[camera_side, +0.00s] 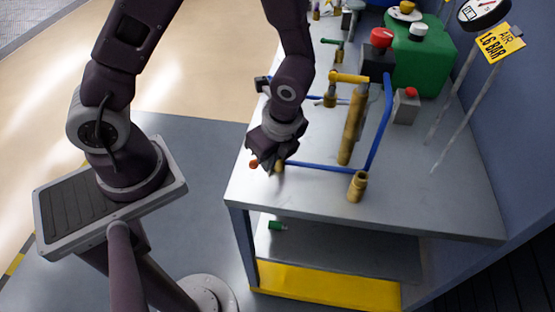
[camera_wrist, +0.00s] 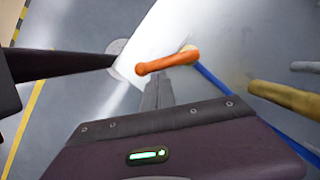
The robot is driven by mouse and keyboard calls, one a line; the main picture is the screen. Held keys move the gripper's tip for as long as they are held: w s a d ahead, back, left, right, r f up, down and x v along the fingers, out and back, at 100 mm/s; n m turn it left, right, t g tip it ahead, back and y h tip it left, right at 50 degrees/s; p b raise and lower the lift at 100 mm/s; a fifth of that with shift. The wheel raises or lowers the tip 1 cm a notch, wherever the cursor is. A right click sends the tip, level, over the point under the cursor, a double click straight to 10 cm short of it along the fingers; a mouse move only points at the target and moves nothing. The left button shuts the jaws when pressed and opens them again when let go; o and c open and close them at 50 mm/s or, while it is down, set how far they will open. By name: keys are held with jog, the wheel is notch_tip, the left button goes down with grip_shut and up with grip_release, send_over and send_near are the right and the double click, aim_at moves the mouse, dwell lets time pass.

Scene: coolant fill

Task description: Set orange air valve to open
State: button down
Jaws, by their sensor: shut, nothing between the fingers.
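The orange air valve shows in the wrist view as an orange lever (camera_wrist: 168,62) with its right end on a brass fitting (camera_wrist: 190,50). In the side view only a small orange tip (camera_side: 254,164) shows, just left of my gripper (camera_side: 272,168); the rest is hidden behind the gripper. My gripper is shut and empty. In the wrist view its fingertips (camera_wrist: 158,82) sit right by the lever, overlapping its lower edge; I cannot tell whether they touch it. A blue pipe (camera_side: 330,166) runs right from the valve along the bench.
The grey bench (camera_side: 430,205) carries a thick brass cylinder (camera_side: 353,130), a brass fitting (camera_side: 357,187), a red-button box (camera_side: 405,106) and a green machine (camera_side: 424,62). A yellow AIR sign (camera_side: 500,43) hangs by a gauge. The bench's front right is clear.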

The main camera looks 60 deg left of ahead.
jog(key=a+m, duration=0.1)
jog(key=m, duration=0.1)
jog(key=s+a+m+t, duration=0.1)
jog(key=m, duration=0.1)
jog(key=shift+a, duration=1.75)
